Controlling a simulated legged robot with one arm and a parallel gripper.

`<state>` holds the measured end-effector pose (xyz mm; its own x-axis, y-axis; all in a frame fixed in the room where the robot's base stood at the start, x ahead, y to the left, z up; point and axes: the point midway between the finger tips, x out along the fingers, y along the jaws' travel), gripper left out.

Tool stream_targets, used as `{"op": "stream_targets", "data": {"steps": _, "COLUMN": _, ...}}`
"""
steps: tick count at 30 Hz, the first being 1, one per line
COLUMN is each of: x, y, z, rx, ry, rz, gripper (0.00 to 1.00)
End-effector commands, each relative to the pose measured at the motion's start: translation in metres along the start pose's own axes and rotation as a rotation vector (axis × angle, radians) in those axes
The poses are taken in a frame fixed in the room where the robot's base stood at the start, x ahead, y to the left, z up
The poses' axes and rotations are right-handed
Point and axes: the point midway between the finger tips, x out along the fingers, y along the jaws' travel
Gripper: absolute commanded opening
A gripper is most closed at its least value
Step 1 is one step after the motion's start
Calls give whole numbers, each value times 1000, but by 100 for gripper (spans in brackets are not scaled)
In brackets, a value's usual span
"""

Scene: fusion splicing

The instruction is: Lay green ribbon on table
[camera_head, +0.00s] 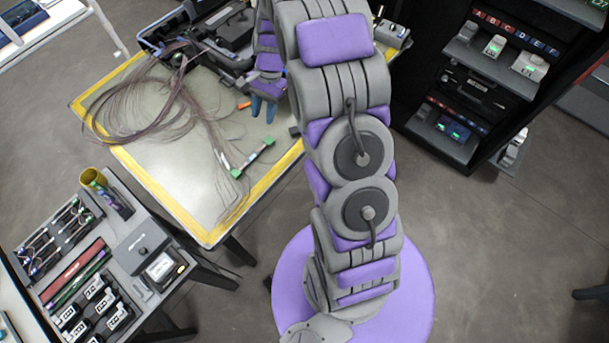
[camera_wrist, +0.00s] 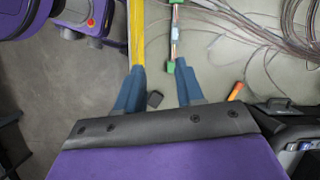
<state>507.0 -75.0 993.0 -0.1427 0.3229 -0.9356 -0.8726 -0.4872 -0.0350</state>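The ribbon (camera_head: 253,157) with green end blocks lies on the table (camera_head: 190,195) near its front yellow edge, at a slant. In the wrist view the ribbon (camera_wrist: 174,35) runs up and away, and its near green block (camera_wrist: 170,67) shows beside the tip of the right finger. My gripper (camera_wrist: 159,70) has its two blue fingers spread apart, with nothing clamped between them. In the head view my gripper (camera_head: 264,106) is over the table, behind the ribbon, and partly hidden by my arm. I cannot tell its exact height.
Loose thin fibres (camera_head: 165,115) spread over the table's left part. An orange piece (camera_head: 244,106) lies by my gripper. A black case (camera_head: 205,35) stands at the back. A tool cart (camera_head: 120,230) is at left, and a dark rack (camera_head: 480,80) at right.

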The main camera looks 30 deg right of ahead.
Motion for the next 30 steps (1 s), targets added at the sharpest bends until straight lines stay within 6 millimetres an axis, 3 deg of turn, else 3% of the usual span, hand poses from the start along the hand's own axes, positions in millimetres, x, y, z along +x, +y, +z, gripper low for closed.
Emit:
{"op": "stream_targets", "data": {"steps": 1, "x": -13, "y": 5, "z": 18, "rx": -47, "ry": 12, "rz": 10, "gripper": 37}}
{"op": "stream_targets", "data": {"steps": 6, "x": -43, "y": 27, "z": 73, "rx": -202, "ry": 42, "rz": 51, "gripper": 37}}
{"op": "stream_targets", "data": {"steps": 16, "x": -86, "y": 95, "z": 156, "rx": -501, "ry": 87, "rz": 124, "gripper": 37}}
{"op": "stream_targets", "data": {"steps": 24, "x": -98, "y": 162, "z": 219, "rx": -738, "ry": 121, "rz": 198, "gripper": 37}}
{"op": "stream_targets", "data": {"steps": 30, "x": -96, "y": 212, "z": 253, "rx": -899, "ry": 145, "rz": 252, "gripper": 37}}
